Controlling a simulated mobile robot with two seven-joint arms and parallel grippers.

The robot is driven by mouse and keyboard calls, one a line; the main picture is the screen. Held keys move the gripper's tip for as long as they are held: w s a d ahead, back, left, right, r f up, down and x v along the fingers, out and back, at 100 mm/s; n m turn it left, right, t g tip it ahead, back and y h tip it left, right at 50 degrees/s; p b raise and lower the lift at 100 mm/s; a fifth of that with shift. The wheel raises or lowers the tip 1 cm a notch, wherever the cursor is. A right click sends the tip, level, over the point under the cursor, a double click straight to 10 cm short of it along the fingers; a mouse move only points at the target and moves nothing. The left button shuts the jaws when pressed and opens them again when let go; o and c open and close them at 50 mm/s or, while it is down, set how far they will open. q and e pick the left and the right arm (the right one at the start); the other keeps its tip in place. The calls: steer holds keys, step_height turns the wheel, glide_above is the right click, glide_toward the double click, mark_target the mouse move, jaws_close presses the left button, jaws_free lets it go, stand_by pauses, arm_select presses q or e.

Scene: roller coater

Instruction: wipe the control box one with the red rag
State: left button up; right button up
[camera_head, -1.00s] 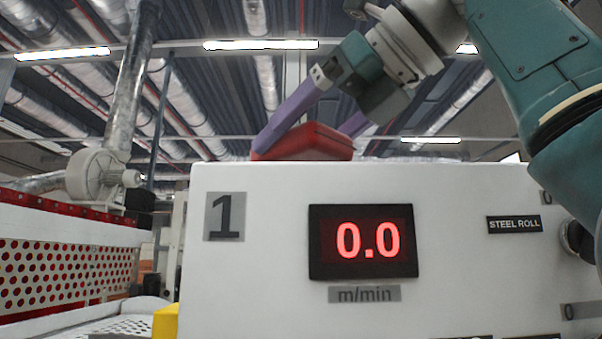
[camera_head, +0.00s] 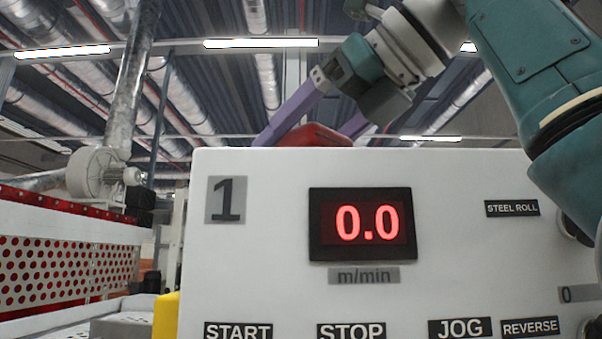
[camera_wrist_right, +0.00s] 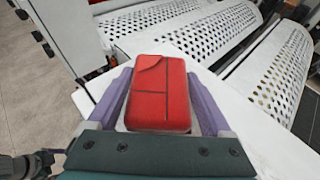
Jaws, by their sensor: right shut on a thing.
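The white control box one (camera_head: 270,270) fills the lower middle of the head view, with a "1" label (camera_head: 227,200) and a red 0.0 display (camera_head: 361,223). My right gripper (camera_head: 308,135) reaches over the top of the box with its purple fingers around the red rag (camera_head: 318,136). The rag is partly hidden behind the box's top edge. In the right wrist view the rag (camera_wrist_right: 158,92) is a red folded block between the two fingers, over the white top of the box. My left gripper is not in view.
A red and white perforated guard (camera_head: 60,270) stands at the left. Perforated white rollers (camera_wrist_right: 270,75) lie beside the box in the wrist view. START, STOP, JOG and REVERSE labels (camera_head: 380,331) run along the box's lower front. Grey floor (camera_wrist_right: 40,110) shows at the wrist view's left.

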steer(key=shift+f, duration=0.3)
steer(key=shift+d, duration=0.1)
